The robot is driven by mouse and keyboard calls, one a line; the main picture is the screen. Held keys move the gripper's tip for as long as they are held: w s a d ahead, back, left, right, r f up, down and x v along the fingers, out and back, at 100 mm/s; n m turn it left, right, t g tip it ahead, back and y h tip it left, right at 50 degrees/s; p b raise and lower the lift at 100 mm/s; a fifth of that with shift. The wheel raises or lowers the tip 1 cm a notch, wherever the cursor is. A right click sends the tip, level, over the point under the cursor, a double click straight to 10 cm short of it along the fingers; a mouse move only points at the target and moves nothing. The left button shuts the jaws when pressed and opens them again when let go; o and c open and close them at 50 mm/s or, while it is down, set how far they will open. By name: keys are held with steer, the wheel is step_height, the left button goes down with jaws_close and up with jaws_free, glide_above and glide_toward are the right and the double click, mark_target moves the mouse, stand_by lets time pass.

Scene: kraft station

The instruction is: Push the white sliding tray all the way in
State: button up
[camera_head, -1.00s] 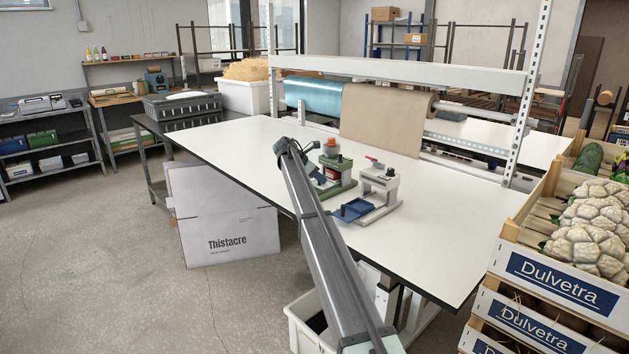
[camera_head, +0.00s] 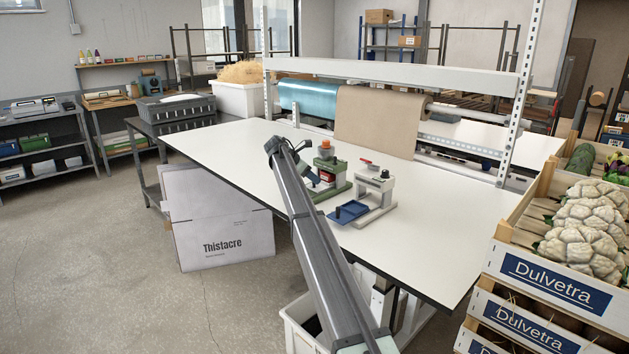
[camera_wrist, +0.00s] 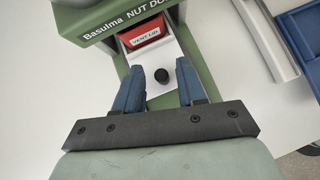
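The white sliding tray (camera_wrist: 168,56) shows in the wrist view, sticking out from under a green dispenser (camera_wrist: 95,75) lettered "Basulma NUT DO…". It has a black knob (camera_wrist: 157,75) at its near end. A red piece lettered "VENT LID" (camera_wrist: 139,37) lies at its far end, by the opening. My gripper (camera_wrist: 158,68) is open, with one blue finger on each side of the knob and visible gaps to it. In the head view, the green dispenser (camera_head: 331,182) stands on the table; my gripper (camera_head: 314,179) is at its left, and my arm hides most of the tray.
A second, white-grey dispenser (camera_head: 378,192) with a blue tray (camera_head: 348,212) stands just right of the green one. The white table (camera_head: 235,148) is clear to the left. A paper roll (camera_head: 375,120) hangs in a frame behind. Vegetable crates (camera_head: 545,280) stand at the right.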

steer(key=v, duration=1.1)
steer(key=shift+a+r, duration=0.25)
steer(key=shift+r, duration=0.05)
steer(key=shift+s+f, duration=0.1)
